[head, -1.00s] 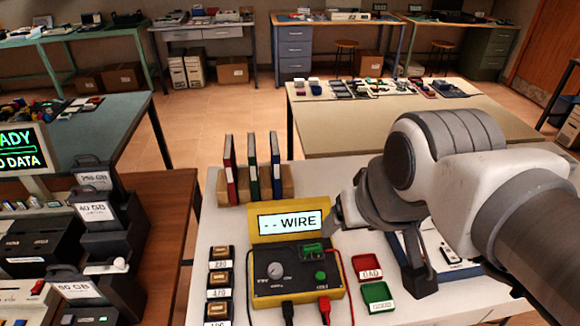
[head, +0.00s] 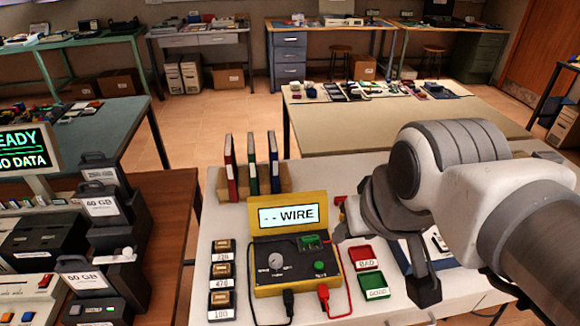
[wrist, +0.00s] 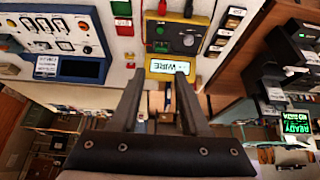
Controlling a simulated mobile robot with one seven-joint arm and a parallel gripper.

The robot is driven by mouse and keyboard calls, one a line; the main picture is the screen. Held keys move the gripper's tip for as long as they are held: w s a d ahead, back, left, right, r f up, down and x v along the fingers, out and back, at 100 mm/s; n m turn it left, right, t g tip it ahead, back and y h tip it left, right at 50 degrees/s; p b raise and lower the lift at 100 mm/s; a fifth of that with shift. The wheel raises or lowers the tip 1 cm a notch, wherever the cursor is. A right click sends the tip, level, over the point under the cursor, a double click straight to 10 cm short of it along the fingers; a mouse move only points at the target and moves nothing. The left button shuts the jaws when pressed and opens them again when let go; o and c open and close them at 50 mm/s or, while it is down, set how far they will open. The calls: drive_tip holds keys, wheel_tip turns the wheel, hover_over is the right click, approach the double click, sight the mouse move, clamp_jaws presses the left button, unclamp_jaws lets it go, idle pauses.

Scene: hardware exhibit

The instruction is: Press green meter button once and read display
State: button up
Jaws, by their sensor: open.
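The yellow meter (head: 297,262) stands on the white table, with a raised display (head: 287,216) that reads "- - WIRE". Its green button (head: 320,266) is on the right of the dark front panel, beside a grey dial (head: 276,261). The meter also shows upside down in the wrist view (wrist: 180,65), with its green button (wrist: 162,47) beyond the fingertips. My gripper (wrist: 163,80) is open and empty, its fingers pointing toward the meter. In the head view my gripper is to the right of the display, partly hidden by the arm, apart from the button.
A red BAD tray (head: 364,257) and a green GOOD tray (head: 373,286) sit right of the meter. Black and red leads (head: 323,294) plug into its front. Labelled parts (head: 222,276) stand at left, and upright books (head: 252,165) behind. A blue panel (wrist: 60,40) shows in the wrist view.

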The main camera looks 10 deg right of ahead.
clamp_jaws()
idle(1.4)
